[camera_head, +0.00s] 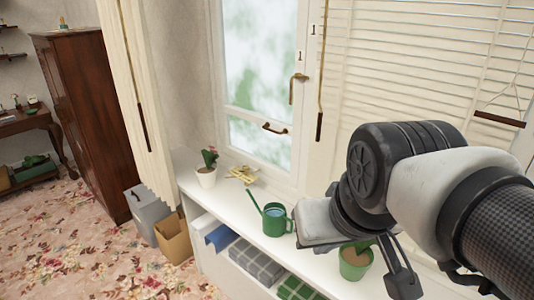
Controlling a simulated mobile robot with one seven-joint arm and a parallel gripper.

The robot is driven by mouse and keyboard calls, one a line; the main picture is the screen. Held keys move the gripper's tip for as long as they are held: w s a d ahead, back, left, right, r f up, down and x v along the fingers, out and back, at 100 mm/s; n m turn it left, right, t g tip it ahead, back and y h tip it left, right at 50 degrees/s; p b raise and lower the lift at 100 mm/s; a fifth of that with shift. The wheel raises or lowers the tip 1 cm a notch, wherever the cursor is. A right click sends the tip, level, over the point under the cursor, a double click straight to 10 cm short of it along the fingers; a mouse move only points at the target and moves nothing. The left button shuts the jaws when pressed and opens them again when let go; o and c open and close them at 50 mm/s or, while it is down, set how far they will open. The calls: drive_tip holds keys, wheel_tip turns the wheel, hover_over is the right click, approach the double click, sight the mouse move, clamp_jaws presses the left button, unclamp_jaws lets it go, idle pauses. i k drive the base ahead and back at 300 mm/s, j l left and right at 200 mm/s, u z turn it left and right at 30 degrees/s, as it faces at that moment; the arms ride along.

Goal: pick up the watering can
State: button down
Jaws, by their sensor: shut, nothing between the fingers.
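The green watering can (276,219) stands upright on the white windowsill shelf, its thin spout pointing up and left. My gripper (403,284) is at the lower right, partly hidden by my arm. Its dark fingers are shut and empty, to the right of the can and apart from it. A pale grey block-like part (318,222) shows just right of the can, close to its right side in the picture; I cannot tell whether they touch.
A green pot (354,263) with a plant stands right of the can, left of my gripper. The window (258,80) rises behind.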

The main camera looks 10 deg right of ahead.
sight(274, 215)
drive_tip(key=k, duration=0.35)
drive_tip(key=i+j, duration=0.4)
drive_tip(key=j, duration=0.25)
drive_tip(key=i+j+z, duration=0.25)
drive_tip(key=z, duration=0.15)
drive_tip(key=i+j+z, duration=0.15)
drive_tip(key=j+z, duration=0.35)
drive_tip(key=z, duration=0.7)
